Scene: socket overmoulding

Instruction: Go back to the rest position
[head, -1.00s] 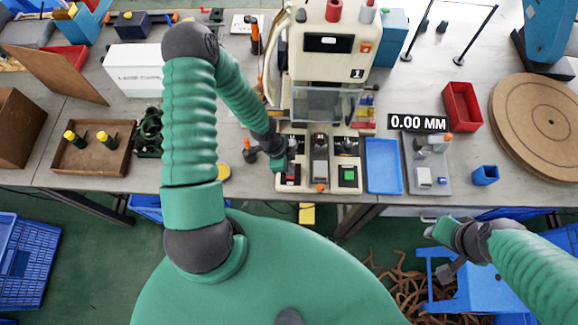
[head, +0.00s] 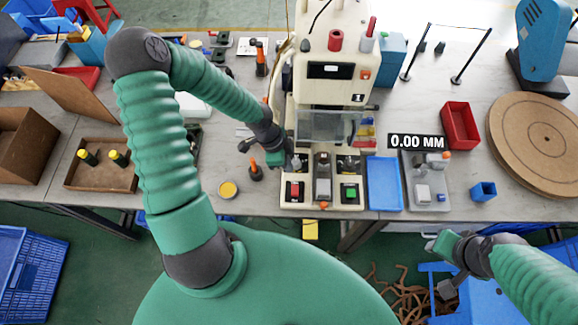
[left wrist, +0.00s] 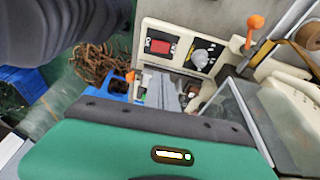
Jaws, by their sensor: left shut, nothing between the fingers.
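My left gripper (head: 284,160) is shut and empty. In the head view it is just behind and left of the red button (head: 295,190) on the base of the cream machine (head: 326,115), apart from the button. The left wrist view shows the green gripper body (left wrist: 150,152) across the bottom, with the red button (left wrist: 160,46) and a dial (left wrist: 200,57) beyond it; the fingertips are not clear there. My right gripper (head: 440,243) is in front of the table edge at the lower right, away from any object; its finger gap cannot be made out.
A blue tray (head: 384,184) and a gauge stand (head: 425,192) lie right of the machine. A yellow-lidded tin (head: 228,189) and an orange-topped tool (head: 255,168) stand left of it. A wooden tray (head: 75,178) is at the left. The floor in front has blue crates (head: 30,265).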

